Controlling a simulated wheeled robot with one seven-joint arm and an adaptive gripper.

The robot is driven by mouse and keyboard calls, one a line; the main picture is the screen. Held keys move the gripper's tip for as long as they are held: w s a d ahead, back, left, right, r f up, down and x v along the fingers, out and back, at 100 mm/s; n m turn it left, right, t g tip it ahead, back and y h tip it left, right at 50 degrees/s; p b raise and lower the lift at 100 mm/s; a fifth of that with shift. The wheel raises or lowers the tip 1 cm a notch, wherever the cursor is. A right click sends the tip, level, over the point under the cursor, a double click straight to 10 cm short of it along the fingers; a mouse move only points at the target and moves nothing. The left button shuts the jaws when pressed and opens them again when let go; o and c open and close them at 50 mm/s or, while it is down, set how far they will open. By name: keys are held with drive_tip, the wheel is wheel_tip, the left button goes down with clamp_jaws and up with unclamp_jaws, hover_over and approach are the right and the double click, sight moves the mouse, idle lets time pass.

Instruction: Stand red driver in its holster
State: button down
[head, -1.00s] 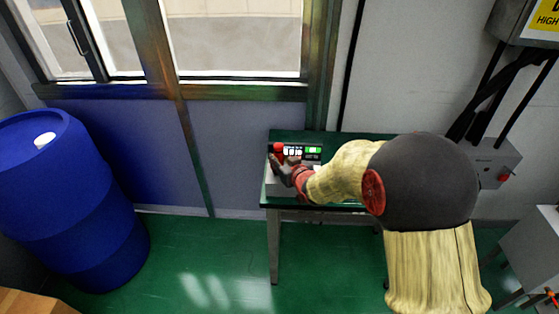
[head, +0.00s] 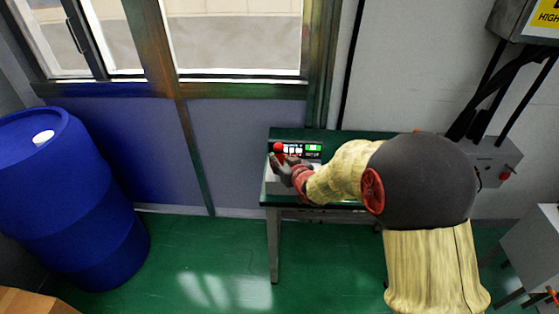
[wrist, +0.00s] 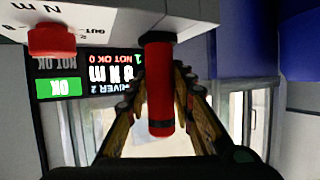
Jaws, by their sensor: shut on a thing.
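My gripper (wrist: 160,82) is shut on the red driver (wrist: 160,105) in the wrist view, with a finger on each side of it. No holster can be made out clearly. In the head view my gripper (head: 284,168) is over the unit on the green table, beside a red rounded end (head: 278,147).
A display (wrist: 95,75) with "OK" and "NOT OK" and a second red part (wrist: 50,40) sit beside the driver. The unit stands on a green table (head: 350,138) against the wall. A blue barrel (head: 65,200) stands left; the floor between is clear.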

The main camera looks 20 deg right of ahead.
drive_tip(key=c, duration=1.5)
unclamp_jaws()
drive_tip(key=shift+f, duration=0.1)
drive_tip(key=shift+o, duration=0.4)
drive_tip(key=shift+f, duration=0.1)
drive_tip(key=shift+s, duration=0.1)
drive_tip(key=v, duration=1.2)
